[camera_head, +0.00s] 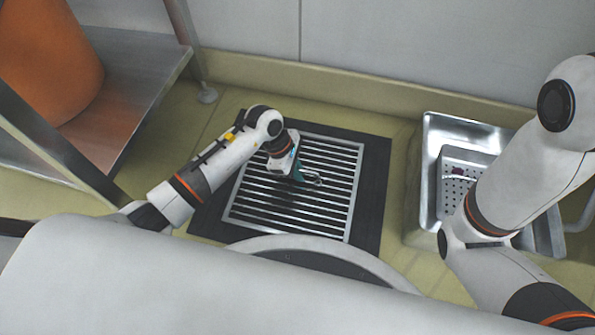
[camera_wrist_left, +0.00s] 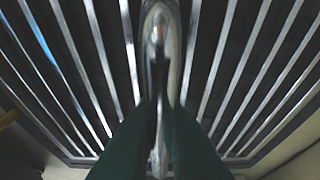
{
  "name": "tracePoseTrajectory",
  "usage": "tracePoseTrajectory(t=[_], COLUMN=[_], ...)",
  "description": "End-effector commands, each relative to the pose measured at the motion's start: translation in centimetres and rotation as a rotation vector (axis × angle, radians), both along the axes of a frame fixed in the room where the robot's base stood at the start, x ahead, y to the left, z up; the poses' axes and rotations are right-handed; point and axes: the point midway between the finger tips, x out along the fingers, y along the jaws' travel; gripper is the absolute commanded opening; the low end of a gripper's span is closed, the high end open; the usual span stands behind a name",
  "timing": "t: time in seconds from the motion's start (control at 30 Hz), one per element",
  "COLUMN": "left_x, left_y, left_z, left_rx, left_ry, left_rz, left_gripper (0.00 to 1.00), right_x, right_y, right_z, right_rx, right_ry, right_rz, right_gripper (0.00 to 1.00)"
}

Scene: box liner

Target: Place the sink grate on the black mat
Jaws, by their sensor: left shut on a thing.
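The sink grate (camera_head: 340,189) is a square of silver bars in a metal frame. In the head view it lies over the square black mat (camera_head: 376,170), with mat showing around its edges. My left gripper (camera_head: 304,177) is over the middle of the grate. Its dark green fingers (camera_wrist_left: 160,110) are shut on the grate's shiny metal handle (camera_wrist_left: 160,35). I cannot tell whether the grate touches the mat or is slightly above it. My right arm shows at the right, but its gripper is out of view.
A steel sink (camera_head: 428,160) with a perforated metal container (camera_head: 455,185) is at the right. A metal shelf (camera_head: 130,75) holding an orange bin (camera_head: 45,55) is at the left. A wall (camera_head: 390,45) is behind. Yellowish floor (camera_head: 225,110) surrounds the mat.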

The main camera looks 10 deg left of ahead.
Motion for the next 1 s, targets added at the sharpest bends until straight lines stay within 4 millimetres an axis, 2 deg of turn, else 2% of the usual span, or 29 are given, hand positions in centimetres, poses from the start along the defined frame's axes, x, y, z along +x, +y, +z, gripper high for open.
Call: tracePoseTrajectory(t=[0.17,0.2,0.3,0.57,0.67,0.77,1.0], left_x=[0.1,0.0,0.0,0.0,0.0,0.1,0.1], left_y=[0.0,0.0,0.0,0.0,0.1,0.8,2.7], left_z=[-0.1,-0.1,-0.1,-0.1,0.6,2.0,7.0], left_rx=[-0.001,0.000,0.000,0.000,0.001,0.004,0.003], left_ry=[-0.003,-0.001,0.000,0.000,-0.001,-0.003,-0.003], left_rz=[0.000,0.000,0.001,0.000,0.000,0.001,0.000], left_gripper=[0.00,0.17,0.32,0.32,0.32,0.32,0.32], right_x=[0.0,0.0,0.0,0.0,0.0,0.0,0.0], right_y=[0.0,0.0,0.0,0.0,0.0,0.0,0.0], right_z=[-0.2,-0.1,-0.1,0.0,0.5,1.6,5.3], right_rx=[0.000,0.000,0.000,0.000,0.000,0.000,0.000], right_ry=[-0.001,-0.001,-0.001,-0.001,-0.001,-0.001,-0.001], right_rz=[0.000,0.000,0.000,0.000,0.000,0.000,0.000], right_gripper=[0.36,0.36,0.36,0.36,0.36,0.36,0.36])
